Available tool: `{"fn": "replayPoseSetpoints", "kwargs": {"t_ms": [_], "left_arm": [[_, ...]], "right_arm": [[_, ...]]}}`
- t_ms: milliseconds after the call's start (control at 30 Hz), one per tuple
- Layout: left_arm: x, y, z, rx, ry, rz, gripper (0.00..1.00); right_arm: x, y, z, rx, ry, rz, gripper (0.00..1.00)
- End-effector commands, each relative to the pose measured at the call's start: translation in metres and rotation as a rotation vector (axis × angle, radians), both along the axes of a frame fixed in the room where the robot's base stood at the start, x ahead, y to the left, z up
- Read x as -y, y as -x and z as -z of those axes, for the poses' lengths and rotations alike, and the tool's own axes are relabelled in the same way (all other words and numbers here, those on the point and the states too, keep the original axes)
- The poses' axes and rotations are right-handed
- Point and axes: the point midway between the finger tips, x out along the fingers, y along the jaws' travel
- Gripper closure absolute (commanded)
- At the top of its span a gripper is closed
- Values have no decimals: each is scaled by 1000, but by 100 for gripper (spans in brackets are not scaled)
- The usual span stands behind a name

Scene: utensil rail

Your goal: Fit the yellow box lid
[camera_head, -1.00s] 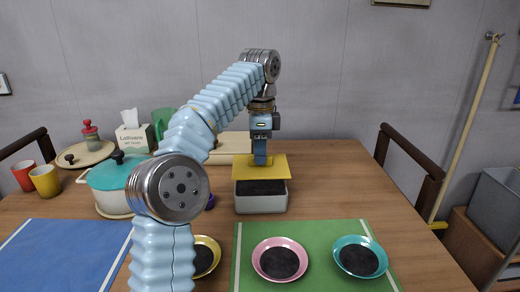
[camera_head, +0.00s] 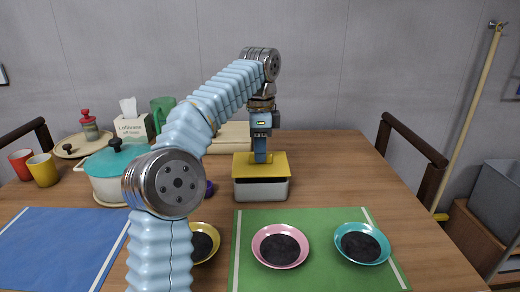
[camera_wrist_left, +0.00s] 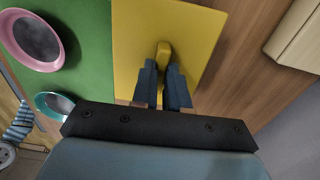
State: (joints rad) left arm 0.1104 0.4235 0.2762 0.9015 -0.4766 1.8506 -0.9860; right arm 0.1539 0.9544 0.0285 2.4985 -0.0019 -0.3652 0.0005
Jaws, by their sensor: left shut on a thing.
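The yellow lid (camera_head: 274,168) is level above the grey box (camera_head: 262,190), covering most of its opening. A thin dark strip shows between the lid's front edge and the box rim, so I cannot tell whether the lid touches the rim. My left gripper (camera_head: 261,160) points down and is shut on the lid's raised handle. In the left wrist view the lid (camera_wrist_left: 190,35) fills the middle, with its handle (camera_wrist_left: 164,52) between the fingers of my left gripper (camera_wrist_left: 161,68); the lid hides the box. My right gripper is not in view.
Pink (camera_head: 280,265), teal (camera_head: 362,260) and yellow-rimmed (camera_head: 205,230) plates stand in front. A teal-lidded pot (camera_head: 108,185) stands left, with a yellow cup (camera_head: 43,170) and red cup (camera_head: 21,163) beyond. A cream block (camera_head: 230,132) lies behind. The table right of the box is clear.

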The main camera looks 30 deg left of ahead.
Motion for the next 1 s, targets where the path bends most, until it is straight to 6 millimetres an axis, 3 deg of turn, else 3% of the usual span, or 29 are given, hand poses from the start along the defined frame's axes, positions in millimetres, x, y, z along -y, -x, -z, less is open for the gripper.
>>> {"fn": "replayPoseSetpoints", "kwargs": {"t_ms": [933,967,1000], "left_arm": [[0,0,19,0,0,-1,100],[0,0,18,0,0,-1,83],[0,0,18,0,0,-1,77]], "right_arm": [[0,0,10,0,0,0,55],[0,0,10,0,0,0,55],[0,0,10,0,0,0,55]]}}
